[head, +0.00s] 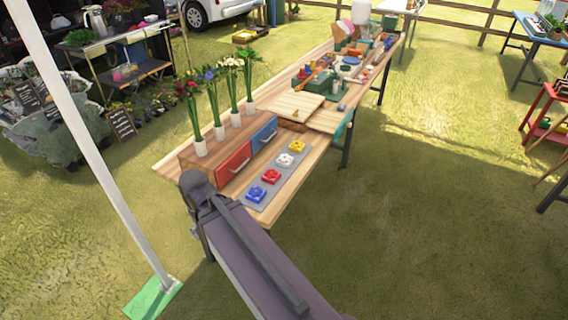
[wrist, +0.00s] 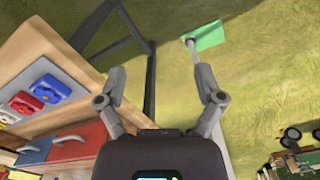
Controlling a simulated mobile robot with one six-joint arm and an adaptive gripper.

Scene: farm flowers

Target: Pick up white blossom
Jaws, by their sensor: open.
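The white blossom (head: 285,159) lies on a grey strip (head: 244,206) on the near part of the wooden table, between a red blossom (head: 270,175) and a yellow blossom (head: 296,146). A blue blossom (head: 255,193) lies at the strip's near end. In the wrist view, the white blossom (wrist: 8,116) is small at the left edge. My gripper (wrist: 160,76) is open and empty, with grass between its fingers. It is off the table's end and apart from the blossoms. In the head view my arm hides the fingers.
A wooden box with red (head: 233,162) and blue (head: 263,135) drawers stands beside the strip. Several white vases (head: 200,148) with flowers stand on it. A pale wooden board (head: 296,105) lies beyond. A white pole (head: 95,140) with a green foot stands at left.

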